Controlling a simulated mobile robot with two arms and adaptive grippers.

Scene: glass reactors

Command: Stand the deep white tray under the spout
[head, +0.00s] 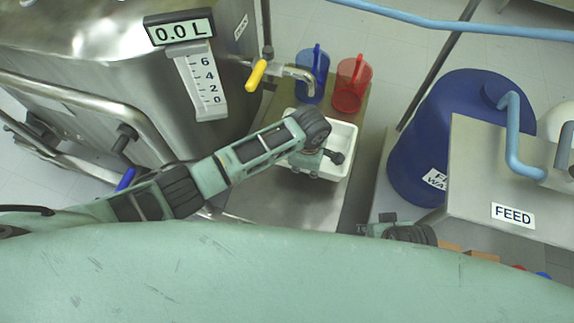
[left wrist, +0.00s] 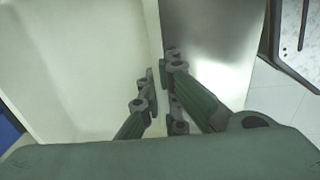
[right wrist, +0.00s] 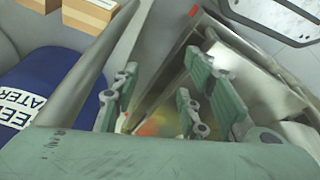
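The deep white tray (head: 347,137) stands on a low steel stand (head: 292,200), just in front of the metal spout (head: 297,73) in the head view. The spout, with its yellow handle (head: 256,75), comes from the steel vessel. My left gripper (head: 334,157) is at the tray's near wall. In the left wrist view its fingers (left wrist: 160,98) are close together on either side of the tray wall (left wrist: 152,40), apparently shut on it. My right gripper (right wrist: 160,100) is open and empty, low beside the stand.
A blue jug (head: 312,75) and a red jug (head: 350,85) stand behind the tray. A blue drum (head: 440,130) and a steel unit labelled FEED (head: 490,160) are at the right. The vessel's display (head: 180,28) reads 0.0 L. The stand's front is bare.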

